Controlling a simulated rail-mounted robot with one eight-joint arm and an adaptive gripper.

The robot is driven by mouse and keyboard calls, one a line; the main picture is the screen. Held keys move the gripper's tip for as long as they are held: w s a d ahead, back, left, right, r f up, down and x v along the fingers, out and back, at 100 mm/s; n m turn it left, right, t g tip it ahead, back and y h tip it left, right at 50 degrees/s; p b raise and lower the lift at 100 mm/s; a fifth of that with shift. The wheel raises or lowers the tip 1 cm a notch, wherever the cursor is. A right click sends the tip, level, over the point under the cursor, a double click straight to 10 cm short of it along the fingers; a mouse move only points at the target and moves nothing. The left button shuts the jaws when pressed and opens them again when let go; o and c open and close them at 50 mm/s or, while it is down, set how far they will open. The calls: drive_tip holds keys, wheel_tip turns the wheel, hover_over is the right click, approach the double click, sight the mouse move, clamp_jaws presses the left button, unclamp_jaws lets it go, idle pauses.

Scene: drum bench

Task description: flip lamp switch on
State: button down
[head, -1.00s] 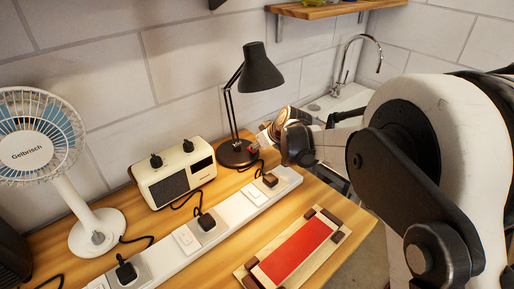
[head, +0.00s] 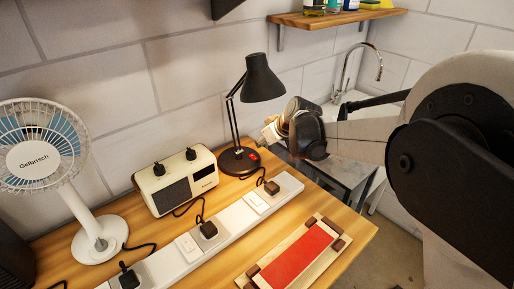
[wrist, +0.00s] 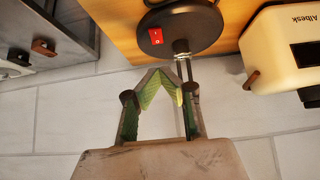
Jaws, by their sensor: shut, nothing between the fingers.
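The black desk lamp (head: 262,80) stands on the bench against the tiled wall, with a round black base (head: 236,162). A red rocker switch (head: 253,156) sits on the base's right side. It also shows in the wrist view (wrist: 156,37), with white marks; I cannot tell which way it is tipped. My gripper (head: 268,134) is at the right of the base, a little above the switch. In the wrist view my gripper (wrist: 160,78) has its green-padded fingers meeting in a point, shut and empty, apart from the switch in the picture. The lamp's stem passes beside the fingers.
A cream radio (head: 178,183) stands left of the lamp, and a white fan (head: 98,236) farther left. A white power strip (head: 222,228) with plugs and cords runs in front. A red-topped board (head: 298,256) lies at the front right. A sink tap (head: 378,68) is behind.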

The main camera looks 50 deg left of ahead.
drive_tip(key=d+f+v, duration=0.1)
drive_tip(key=v, duration=0.7)
drive_tip(key=shift+d, duration=0.2)
